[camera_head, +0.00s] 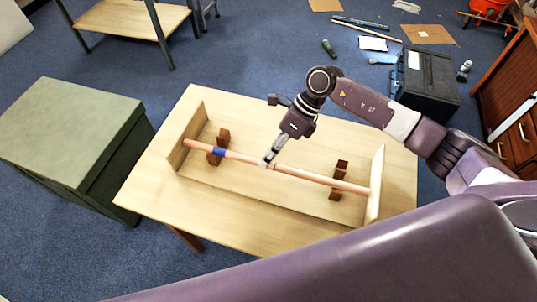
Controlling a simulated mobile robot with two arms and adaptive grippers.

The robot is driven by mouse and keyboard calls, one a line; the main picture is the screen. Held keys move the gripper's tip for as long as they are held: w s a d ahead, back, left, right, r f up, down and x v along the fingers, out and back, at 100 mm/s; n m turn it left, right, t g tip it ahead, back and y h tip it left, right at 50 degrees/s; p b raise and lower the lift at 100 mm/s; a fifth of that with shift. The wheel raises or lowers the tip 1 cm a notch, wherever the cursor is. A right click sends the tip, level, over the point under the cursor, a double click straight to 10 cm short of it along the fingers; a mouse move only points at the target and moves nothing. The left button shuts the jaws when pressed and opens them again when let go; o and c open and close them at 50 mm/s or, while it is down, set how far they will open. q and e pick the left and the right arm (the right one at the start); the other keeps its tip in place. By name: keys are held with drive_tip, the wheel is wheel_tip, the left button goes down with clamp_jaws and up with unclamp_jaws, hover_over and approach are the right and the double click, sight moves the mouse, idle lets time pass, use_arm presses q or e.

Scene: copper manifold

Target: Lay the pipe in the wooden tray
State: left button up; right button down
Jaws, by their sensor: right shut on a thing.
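The copper-coloured pipe (310,176) with a blue band (219,151) lies lengthwise over the wooden tray (375,190). Its left end is by the tray's left end wall and its right end is by the right end wall. It crosses two dark brown notched supports, one left (222,136) and one right (341,167). I cannot tell whether it rests in their notches or is just above them. My right gripper (268,161) is shut on the pipe near its middle, right of the blue band. My left gripper is not in view.
The tray stands on a light wooden table (160,198) with bare room around it. A green cabinet (65,130) stands close to the left. A black case (428,82) and scattered items lie on the blue floor behind. A wooden cabinet (512,100) is at right.

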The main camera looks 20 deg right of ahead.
drive_tip(key=shift+f+b, duration=0.35)
drive_tip(key=shift+f, duration=0.25)
drive_tip(key=c, duration=1.8)
unclamp_jaws()
drive_tip(key=shift+o, duration=0.6)
drive_tip(key=shift+o, duration=1.1)
drive_tip(key=shift+r, duration=0.1)
drive_tip(key=shift+r+p, duration=2.05)
drive_tip(key=shift+r, duration=1.4)
